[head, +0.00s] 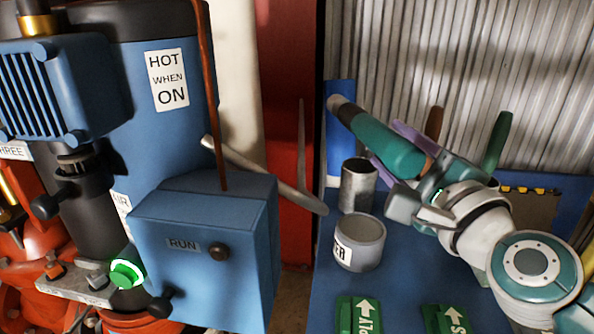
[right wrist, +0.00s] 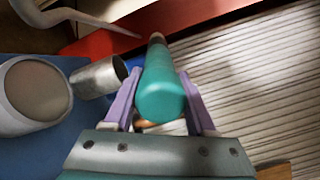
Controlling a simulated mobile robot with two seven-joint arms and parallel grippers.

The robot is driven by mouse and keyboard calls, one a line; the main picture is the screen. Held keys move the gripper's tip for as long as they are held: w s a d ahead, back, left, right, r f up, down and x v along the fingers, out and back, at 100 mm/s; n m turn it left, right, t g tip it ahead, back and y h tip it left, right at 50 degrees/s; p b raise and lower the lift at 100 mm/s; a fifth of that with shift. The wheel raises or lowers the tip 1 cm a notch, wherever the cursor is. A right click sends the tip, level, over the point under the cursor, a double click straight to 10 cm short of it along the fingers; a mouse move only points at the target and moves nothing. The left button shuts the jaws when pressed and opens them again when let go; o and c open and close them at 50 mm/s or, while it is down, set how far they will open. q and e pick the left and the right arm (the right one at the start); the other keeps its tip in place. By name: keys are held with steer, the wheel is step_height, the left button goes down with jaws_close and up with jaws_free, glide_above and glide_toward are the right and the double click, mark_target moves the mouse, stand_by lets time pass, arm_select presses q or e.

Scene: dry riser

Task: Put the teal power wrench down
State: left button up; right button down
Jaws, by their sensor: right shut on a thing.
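The teal power wrench (head: 385,142) is a thick teal cylinder with a grey end pointing up and left in the head view. My right gripper (head: 392,153) is shut around it with its purple fingers. The wrench appears held above the blue bench top (head: 330,290), in front of the corrugated wall. In the right wrist view the wrench (right wrist: 162,92) lies between the two fingers, pointing away from the camera. Its near end is partly hidden by the gripper. My left gripper is in neither view.
A metal cylinder (head: 357,187) and a labelled grey pot (head: 361,245) stand on the bench below the wrench. Green arrow labels (head: 358,316) lie at the front. A green handle (head: 497,140) rises behind my right arm. A blue RUN box (head: 200,255) stands left, near a curved grey bar (head: 265,176).

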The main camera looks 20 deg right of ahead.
steer(key=shift+f+b, duration=1.85)
steer(key=shift+f, duration=0.65)
steer(key=shift+c, duration=1.1)
jaws_free()
steer(key=s+a, duration=0.2)
steer(key=s, duration=0.9)
steer(key=shift+s+r+p, duration=0.2)
steer(key=shift+s+p, duration=0.15)
steer(key=shift+s, duration=0.05)
